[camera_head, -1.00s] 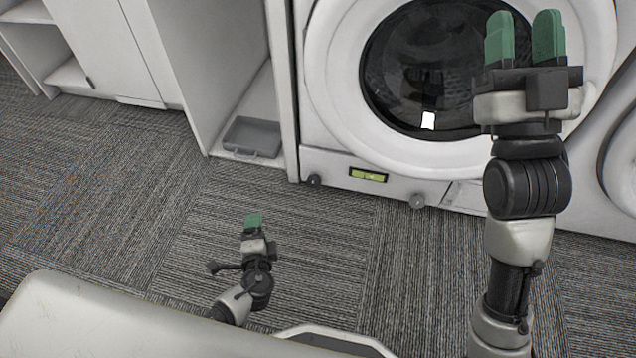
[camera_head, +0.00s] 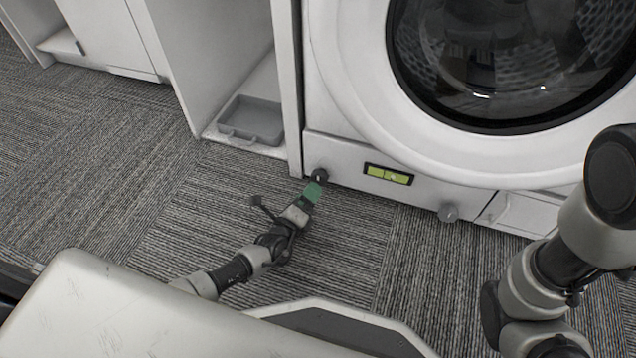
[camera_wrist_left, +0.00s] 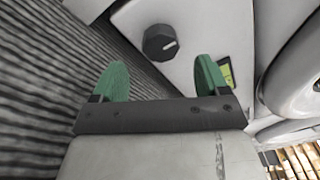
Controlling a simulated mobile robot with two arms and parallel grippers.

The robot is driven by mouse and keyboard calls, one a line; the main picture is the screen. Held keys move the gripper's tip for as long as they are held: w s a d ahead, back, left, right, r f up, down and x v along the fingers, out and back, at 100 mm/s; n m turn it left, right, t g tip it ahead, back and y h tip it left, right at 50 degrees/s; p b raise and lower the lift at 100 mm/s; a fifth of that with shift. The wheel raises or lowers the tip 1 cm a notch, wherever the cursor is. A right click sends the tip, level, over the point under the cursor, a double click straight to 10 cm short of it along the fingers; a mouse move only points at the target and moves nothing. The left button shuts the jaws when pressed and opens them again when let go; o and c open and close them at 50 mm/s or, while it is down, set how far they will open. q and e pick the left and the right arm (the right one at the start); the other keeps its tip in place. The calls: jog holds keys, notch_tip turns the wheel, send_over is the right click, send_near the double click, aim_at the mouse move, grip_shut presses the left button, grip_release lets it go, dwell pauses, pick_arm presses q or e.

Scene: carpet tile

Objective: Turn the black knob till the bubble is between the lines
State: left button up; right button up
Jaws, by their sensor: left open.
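The black knob (camera_head: 320,175) is at the lower left of the washing machine front. In the left wrist view the knob (camera_wrist_left: 160,42) has a pale mark pointing to its right and lies ahead of the fingertips. My left gripper (camera_head: 313,190) is open, with green fingers just short of the knob; in the left wrist view the gripper (camera_wrist_left: 155,78) has nothing between its fingers. The yellow-green level vial (camera_head: 388,175) is right of the knob in a black frame; its bubble is too small to place surely. My right arm shows at the right, its gripper out of view.
The washing machine's round door (camera_head: 350,90) bulges out above. A grey tray (camera_head: 252,120) lies in the open cabinet at left. The carpet (camera_head: 130,190) in front is clear.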

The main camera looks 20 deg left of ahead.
aim_at(317, 180)
pick_arm(q)
jog(key=w, duration=0.1)
jog(key=w+b, duration=0.1)
jog(key=w, duration=0.2)
jog(key=shift+w+d+f+b, duration=0.15)
jog(key=shift+w+d+b, duration=0.15)
jog(key=shift+d+b, duration=0.1)
jog(key=shift+w+d, duration=0.15)
jog(key=shift+w, duration=0.55)
jog(key=shift+c, duration=0.4)
jog(key=c, duration=0.8)
jog(key=shift+r+m, duration=0.2)
jog(key=shift+m, duration=0.2)
